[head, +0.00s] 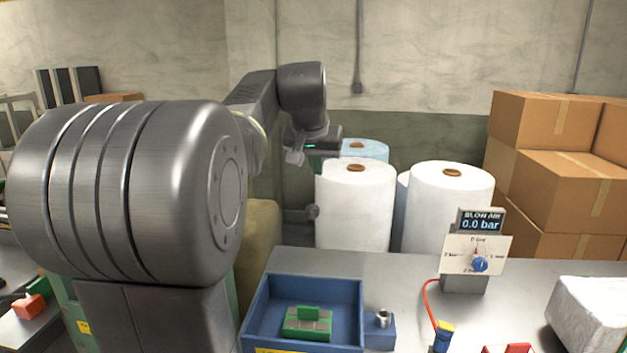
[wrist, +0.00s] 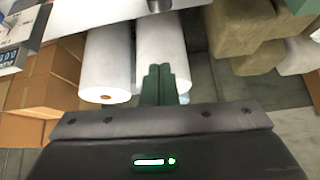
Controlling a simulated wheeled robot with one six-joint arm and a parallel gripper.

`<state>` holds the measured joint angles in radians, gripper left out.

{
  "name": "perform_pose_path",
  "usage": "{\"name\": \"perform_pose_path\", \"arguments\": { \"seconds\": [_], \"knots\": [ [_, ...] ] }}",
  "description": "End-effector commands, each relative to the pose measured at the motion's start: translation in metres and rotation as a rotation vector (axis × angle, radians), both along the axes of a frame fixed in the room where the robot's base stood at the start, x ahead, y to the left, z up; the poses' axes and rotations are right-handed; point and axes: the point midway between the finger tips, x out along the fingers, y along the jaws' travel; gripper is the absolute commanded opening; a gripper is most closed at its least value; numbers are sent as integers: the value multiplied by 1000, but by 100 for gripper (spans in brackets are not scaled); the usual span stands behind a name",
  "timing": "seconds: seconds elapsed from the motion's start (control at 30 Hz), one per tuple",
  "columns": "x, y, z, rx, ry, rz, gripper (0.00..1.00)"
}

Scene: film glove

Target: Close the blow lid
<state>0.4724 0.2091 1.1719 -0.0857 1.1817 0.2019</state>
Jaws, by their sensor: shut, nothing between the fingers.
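I cannot make out a blow lid in either view. A blow air display (head: 481,222) reading 0.0 bar stands on the grey bench, above a white dial panel with a blue knob (head: 480,264). My gripper (wrist: 158,72) shows its two green fingers pressed together in the wrist view, shut and empty. In the head view my arm reaches away to the back, with its end beside the white rolls; the fingers are not clear there. The gripper is far from the display and touches nothing that I can see.
White film rolls (head: 354,205) (head: 449,200) stand behind the bench (head: 400,265). A blue tray (head: 254,318) holds a green block (head: 307,322). A red hose (head: 428,305) runs to a blue and yellow fitting (head: 442,335). Cardboard boxes (head: 560,180) are stacked at right.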

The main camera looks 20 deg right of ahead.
Motion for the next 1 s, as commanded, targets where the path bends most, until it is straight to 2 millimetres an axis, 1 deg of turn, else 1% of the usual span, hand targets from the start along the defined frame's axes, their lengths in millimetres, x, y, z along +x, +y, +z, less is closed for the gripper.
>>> {"name": "perform_pose_path", "arguments": {
  "seconds": [0.43,0.5,0.7,1.0],
  "knots": [
    [41,-29,-78,4,7,0,0],
    [30,-21,-77,1,2,1,0],
    [14,-8,-82,1,1,0,0],
    [9,-4,-85,2,2,0,0]
  ]
}}
